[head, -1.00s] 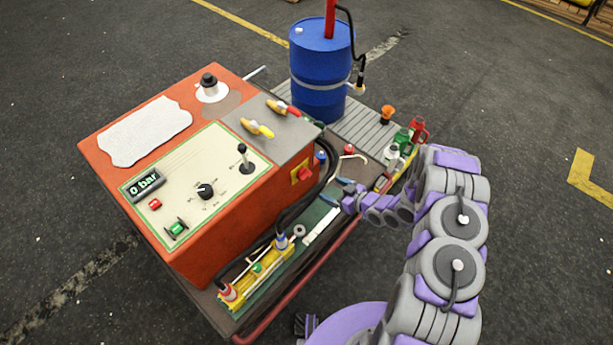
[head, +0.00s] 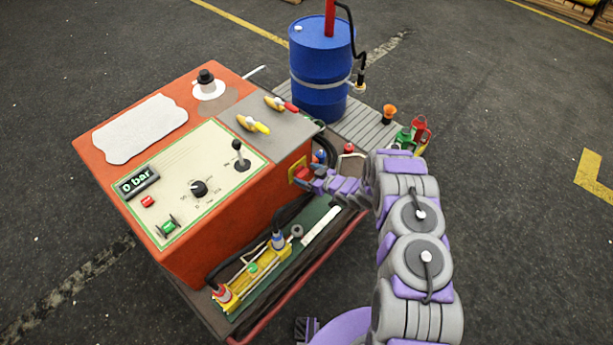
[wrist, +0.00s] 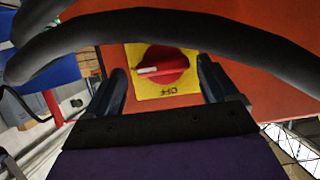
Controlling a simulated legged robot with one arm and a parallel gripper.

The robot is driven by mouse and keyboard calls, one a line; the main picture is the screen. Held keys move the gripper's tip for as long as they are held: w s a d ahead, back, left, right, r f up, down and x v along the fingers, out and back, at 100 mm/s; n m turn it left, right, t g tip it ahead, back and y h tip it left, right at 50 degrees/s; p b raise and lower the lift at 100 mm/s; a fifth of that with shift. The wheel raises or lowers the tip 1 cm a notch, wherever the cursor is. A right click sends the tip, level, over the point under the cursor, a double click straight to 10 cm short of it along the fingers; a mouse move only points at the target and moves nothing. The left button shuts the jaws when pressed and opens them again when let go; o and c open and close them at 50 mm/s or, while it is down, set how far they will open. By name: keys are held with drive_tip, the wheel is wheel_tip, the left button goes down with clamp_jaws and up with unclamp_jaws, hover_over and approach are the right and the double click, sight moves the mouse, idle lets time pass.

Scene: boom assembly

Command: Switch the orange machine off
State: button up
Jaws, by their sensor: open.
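The orange machine (head: 235,225) stands on a cart at the left of the head view. Its display (head: 138,182) reads 0 bar. On its right side is a red rotary switch on a yellow plate (head: 296,169), partly hidden by my gripper (head: 308,177). In the wrist view the red knob (wrist: 163,65) has a white mark pointing left, and the yellow plate (wrist: 165,92) shows upside-down OFF lettering at its lower edge. My gripper (wrist: 163,85) is open, its dark fingers on either side of the plate. Contact with the knob cannot be told.
Black hoses (wrist: 190,30) arch across the wrist view close to the switch. A blue barrel (head: 320,75) stands behind the machine. A yellow valve block (head: 255,277) sits on the cart's lower shelf. Bottles (head: 415,135) stand at the right end. Floor at the right is free.

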drive_tip(key=shift+d, duration=0.2)
drive_tip(key=shift+a, duration=0.55)
drive_tip(key=shift+c, duration=0.6)
drive_tip(key=shift+a+f, duration=0.15)
drive_tip(key=shift+a, duration=0.2)
drive_tip(key=c, duration=0.3)
drive_tip(key=shift+d, duration=0.45)
drive_tip(key=c, duration=0.4)
drive_tip(key=shift+c, duration=1.2)
